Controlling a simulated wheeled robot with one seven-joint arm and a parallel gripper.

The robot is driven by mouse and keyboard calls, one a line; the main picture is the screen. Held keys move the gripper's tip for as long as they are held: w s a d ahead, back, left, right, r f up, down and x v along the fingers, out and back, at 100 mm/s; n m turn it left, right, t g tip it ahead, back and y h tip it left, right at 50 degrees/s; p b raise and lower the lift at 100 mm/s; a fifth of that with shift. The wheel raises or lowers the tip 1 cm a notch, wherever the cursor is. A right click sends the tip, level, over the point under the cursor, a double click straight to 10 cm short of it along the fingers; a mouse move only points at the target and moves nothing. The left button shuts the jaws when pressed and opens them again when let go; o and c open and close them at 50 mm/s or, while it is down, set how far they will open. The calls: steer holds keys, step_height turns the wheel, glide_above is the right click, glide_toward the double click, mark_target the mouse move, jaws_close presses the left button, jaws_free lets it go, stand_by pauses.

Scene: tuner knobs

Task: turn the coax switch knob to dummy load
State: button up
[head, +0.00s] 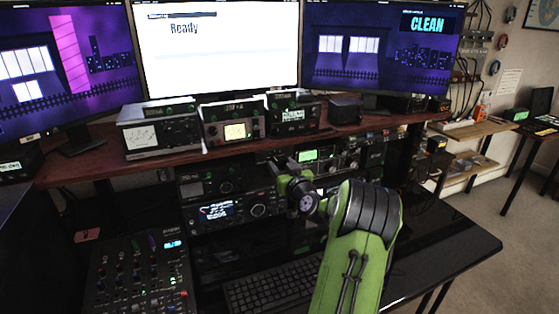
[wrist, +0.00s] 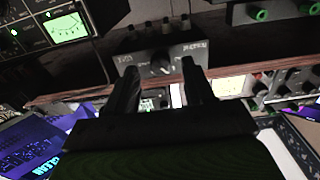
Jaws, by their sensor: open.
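The coax switch (wrist: 165,47) is a small dark box with pale lettering and a dark knob (wrist: 160,64) on its face, in the wrist view, which looks upside down. The lettering and the knob's pointing direction are too blurred to read surely. My gripper (wrist: 159,68) is open and empty, its two dark fingers on either side of the knob in the picture. I cannot tell whether they touch it. In the head view my gripper (head: 284,165) is by the radio stack under the shelf; my arm hides its fingertips and I cannot pick out the switch there.
The shelf (head: 390,123) runs above the stack, its edge (wrist: 75,93) close to my fingers in the wrist view. A meter unit (wrist: 62,27) stands beside the switch. A keyboard (head: 270,288) and mixer (head: 135,275) lie on the desk. The desk's right side is clear.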

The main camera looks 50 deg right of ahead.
steer(key=shift+x, duration=0.95)
steer(key=shift+c, duration=0.2)
jaws_close()
